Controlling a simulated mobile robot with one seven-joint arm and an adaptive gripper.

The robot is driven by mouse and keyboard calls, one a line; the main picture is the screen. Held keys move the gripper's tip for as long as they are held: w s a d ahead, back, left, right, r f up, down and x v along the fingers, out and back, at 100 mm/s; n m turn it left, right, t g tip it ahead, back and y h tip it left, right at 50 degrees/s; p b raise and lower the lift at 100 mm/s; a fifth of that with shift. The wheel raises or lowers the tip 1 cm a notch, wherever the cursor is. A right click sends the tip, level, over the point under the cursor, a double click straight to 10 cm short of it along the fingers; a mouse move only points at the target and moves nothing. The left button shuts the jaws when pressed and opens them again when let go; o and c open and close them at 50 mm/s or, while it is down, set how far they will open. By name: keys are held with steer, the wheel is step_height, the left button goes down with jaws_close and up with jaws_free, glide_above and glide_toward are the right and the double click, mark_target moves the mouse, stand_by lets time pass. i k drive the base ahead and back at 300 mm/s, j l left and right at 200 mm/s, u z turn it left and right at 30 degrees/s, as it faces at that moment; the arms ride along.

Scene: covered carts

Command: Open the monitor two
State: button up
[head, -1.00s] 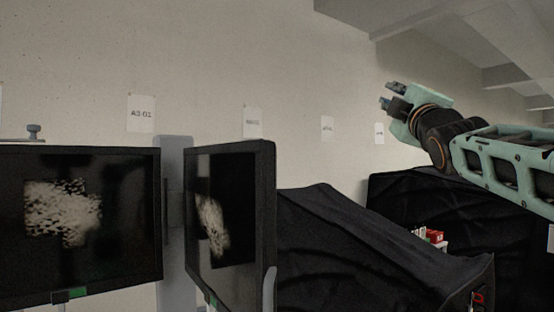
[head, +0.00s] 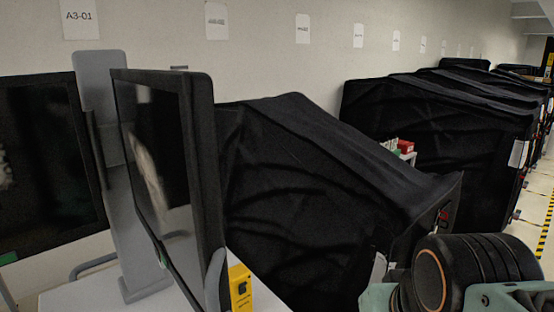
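Two dark monitors stand at the left on a grey stand (head: 110,165). The left monitor (head: 45,165) is cut off by the picture's left edge. The right monitor (head: 165,170) is turned at a steep angle, its screen facing left and showing a pale reflection. I cannot tell which one is monitor two. My arm shows at the bottom right, with a black and orange joint. My gripper is outside the picture, so its fingers are hidden.
Black-covered carts (head: 300,180) fill the middle and run back to the right. Red and white boxes (head: 402,147) show between covers. A yellow device (head: 240,287) sits on the white table (head: 265,299) beside the right monitor. An open floor aisle (head: 535,215) with a striped line lies at right.

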mark_target(166, 119)
steer(key=u, duration=2.5)
steer(key=k+l+z, duration=0.15)
steer(key=z, duration=0.15)
steer(key=k+l+z, duration=0.1)
steer(key=l+z, duration=0.2)
